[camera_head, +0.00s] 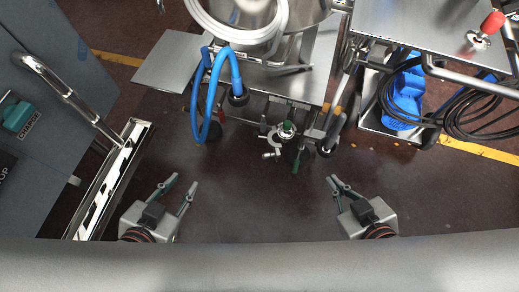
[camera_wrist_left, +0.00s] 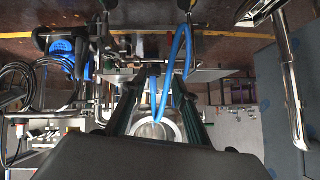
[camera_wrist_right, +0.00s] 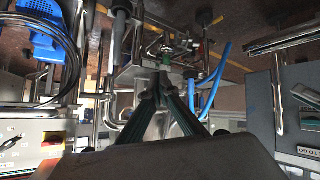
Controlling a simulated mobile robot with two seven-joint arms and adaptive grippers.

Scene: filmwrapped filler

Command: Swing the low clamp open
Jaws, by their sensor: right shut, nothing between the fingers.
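The low clamp (camera_head: 271,143) is a small silvery ring clamp with a side bolt. It sits low on the steel machine's front, around or beside a green-topped fitting (camera_head: 287,129). Whether it is closed is too small to tell. The fitting also shows, small, in the right wrist view (camera_wrist_right: 166,50). My left gripper (camera_head: 184,180) is open and empty, to the left of the clamp and nearer me. My right gripper (camera_head: 336,182) is shut and empty, to the right of the clamp and nearer me. Neither touches it.
A blue hose (camera_head: 196,100) loops down left of the clamp. A steel plate (camera_head: 172,62) juts out at the machine's left. A grey cabinet (camera_head: 60,120) with a chrome handle stands far left. A cart (camera_head: 430,30) with black cables is at right. The floor between my grippers is clear.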

